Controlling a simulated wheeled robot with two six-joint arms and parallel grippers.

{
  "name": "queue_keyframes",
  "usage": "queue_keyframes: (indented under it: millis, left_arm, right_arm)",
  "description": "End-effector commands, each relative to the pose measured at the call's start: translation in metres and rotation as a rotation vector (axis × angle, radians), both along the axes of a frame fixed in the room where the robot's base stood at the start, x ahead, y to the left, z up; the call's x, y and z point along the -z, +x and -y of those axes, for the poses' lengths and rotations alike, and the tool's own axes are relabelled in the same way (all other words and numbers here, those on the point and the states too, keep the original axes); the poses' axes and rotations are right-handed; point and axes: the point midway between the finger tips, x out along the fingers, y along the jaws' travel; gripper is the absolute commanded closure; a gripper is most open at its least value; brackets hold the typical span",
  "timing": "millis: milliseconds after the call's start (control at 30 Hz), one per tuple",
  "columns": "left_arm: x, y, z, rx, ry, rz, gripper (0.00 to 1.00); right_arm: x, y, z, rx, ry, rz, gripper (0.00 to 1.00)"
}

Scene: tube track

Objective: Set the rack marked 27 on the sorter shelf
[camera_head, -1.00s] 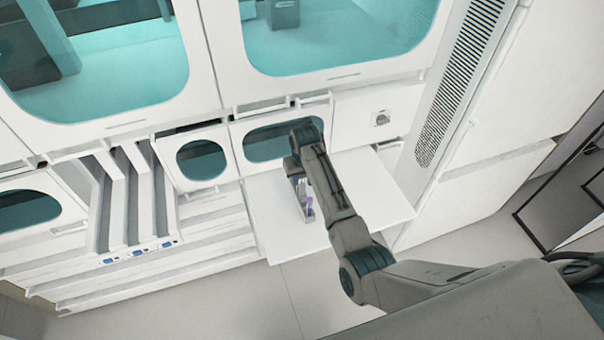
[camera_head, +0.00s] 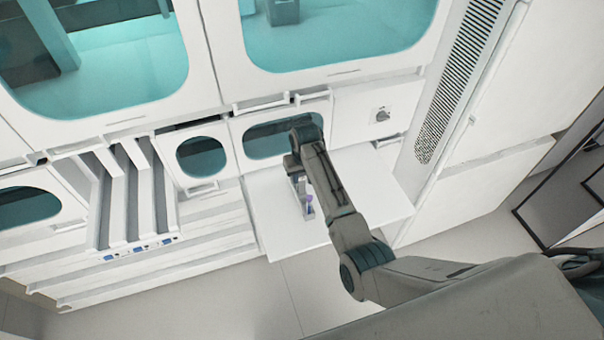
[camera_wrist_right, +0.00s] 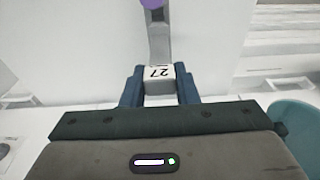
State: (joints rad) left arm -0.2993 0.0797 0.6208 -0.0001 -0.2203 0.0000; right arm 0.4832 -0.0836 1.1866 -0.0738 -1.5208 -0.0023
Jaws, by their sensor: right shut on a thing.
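The rack marked 27 (camera_wrist_right: 159,73) sits between the two blue fingers of my right gripper (camera_wrist_right: 160,88) in the right wrist view, its number label facing the camera. The gripper is shut on its labelled end. A purple-topped tube (camera_wrist_right: 152,3) stands in the rack at the top edge of that view. In the head view the rack (camera_head: 308,212) shows beside my right arm, over the white sorter shelf (camera_head: 375,190). My right gripper (camera_head: 296,178) is mostly hidden by its own wrist there. I cannot tell whether the rack touches the shelf. My left gripper is not in view.
The white sorter with teal windows (camera_head: 270,140) rises behind the shelf. Several slanted white lanes with blue labels (camera_head: 137,251) lie to the left. The shelf's right part is clear. A dark-framed panel (camera_head: 530,228) stands at the far right.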

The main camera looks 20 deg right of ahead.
Motion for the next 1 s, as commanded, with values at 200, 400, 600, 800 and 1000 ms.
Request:
queue_keyframes:
  millis: [200, 400, 600, 800, 1000]
  left_arm:
    - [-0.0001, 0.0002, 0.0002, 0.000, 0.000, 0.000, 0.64]
    - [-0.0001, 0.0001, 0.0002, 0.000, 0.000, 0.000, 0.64]
    - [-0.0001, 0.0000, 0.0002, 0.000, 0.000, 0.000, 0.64]
    - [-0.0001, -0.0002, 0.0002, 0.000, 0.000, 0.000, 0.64]
    - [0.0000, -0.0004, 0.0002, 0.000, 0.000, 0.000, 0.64]
  right_arm:
    - [0.0014, 0.0001, 0.0001, 0.000, 0.000, 0.000, 1.00]
    - [0.0020, 0.0000, 0.0001, 0.000, 0.000, 0.000, 1.00]
    - [0.0065, -0.0001, 0.0001, 0.000, 0.000, -0.001, 1.00]
    - [0.0087, 0.0000, 0.0001, 0.000, 0.000, 0.000, 1.00]
    - [0.0086, 0.0000, 0.0001, 0.000, 0.000, 0.000, 0.57]
